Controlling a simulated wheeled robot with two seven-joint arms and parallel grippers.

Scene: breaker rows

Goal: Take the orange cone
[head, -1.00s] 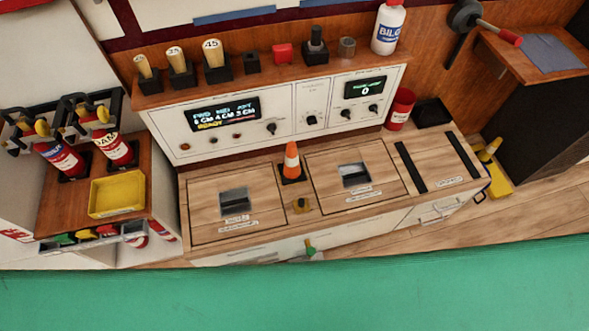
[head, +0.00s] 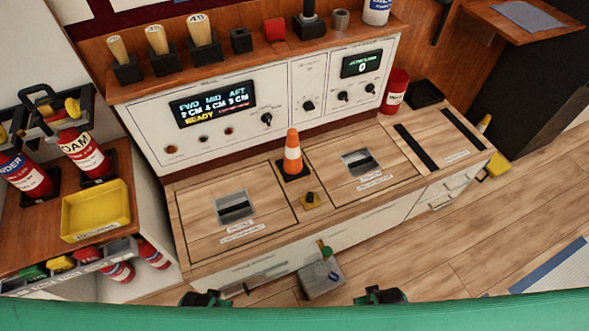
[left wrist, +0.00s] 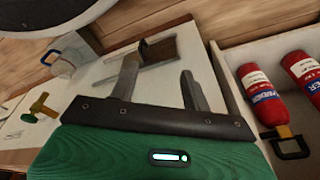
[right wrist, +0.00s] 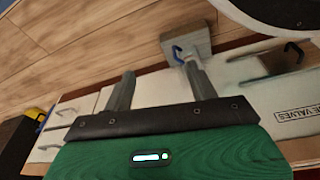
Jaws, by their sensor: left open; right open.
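The orange cone (head: 292,152) has a white band and stands upright on a dark square base on the wooden counter, between two hatch panels. My grippers are low at the bottom edge of the head view, well in front of the cone; only dark parts near them show there. In the left wrist view my left gripper (left wrist: 158,82) is open and empty, with a cabinet front below its fingers. In the right wrist view my right gripper (right wrist: 160,82) is open and empty. The cone shows in neither wrist view.
A yellow tray (head: 95,212) and red extinguishers stand at left. A red can (head: 396,92) stands at right.

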